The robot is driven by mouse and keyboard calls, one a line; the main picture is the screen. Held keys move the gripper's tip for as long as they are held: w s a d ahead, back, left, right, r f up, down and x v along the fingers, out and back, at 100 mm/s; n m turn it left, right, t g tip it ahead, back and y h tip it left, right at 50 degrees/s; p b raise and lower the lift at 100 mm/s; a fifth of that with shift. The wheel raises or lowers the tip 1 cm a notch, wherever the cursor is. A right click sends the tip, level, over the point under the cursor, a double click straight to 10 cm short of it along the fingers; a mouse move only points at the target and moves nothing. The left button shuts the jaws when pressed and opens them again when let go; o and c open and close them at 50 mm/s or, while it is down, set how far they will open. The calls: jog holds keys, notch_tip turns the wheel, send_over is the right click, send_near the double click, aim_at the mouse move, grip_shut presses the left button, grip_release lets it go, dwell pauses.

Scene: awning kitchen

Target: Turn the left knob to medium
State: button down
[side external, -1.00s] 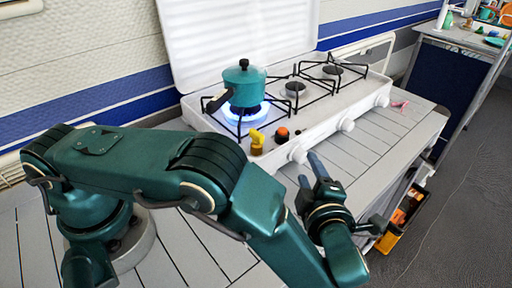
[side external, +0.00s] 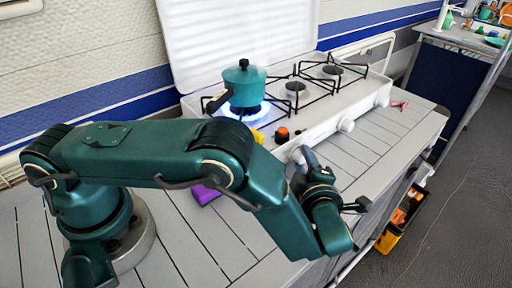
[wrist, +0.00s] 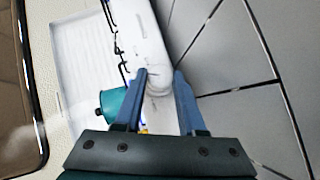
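The white stove (side external: 330,118) has white knobs along its front. The left knob sits at my fingertips and is largely hidden by them in the side view; between the fingers in the wrist view there is a rounded white shape that looks like it (wrist: 160,84). My gripper (side external: 304,163) is at the stove's front with its two blue fingers apart, one on each side of that shape. It also shows in the wrist view (wrist: 161,78). I cannot tell whether the fingers touch the knob. A teal pot (side external: 245,86) stands on the left burner, where a blue flame (side external: 262,108) glows.
The other knobs (side external: 347,125) (side external: 382,101) are to the right. An orange-topped item (side external: 282,134) and a partly hidden yellow item (side external: 258,136) stand near the stove's front left. A purple block (side external: 205,194) lies by my arm.

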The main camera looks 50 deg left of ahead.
aim_at(303, 160)
jog(key=shift+s+f+n+t+y, duration=0.15)
jog(key=shift+n+t+y, duration=0.45)
jog(key=shift+n+t, duration=0.4)
jog(key=c, duration=0.8)
grip_release()
jog(key=shift+o, duration=0.2)
jog(key=shift+d, duration=0.1)
jog(key=shift+v, duration=2.45)
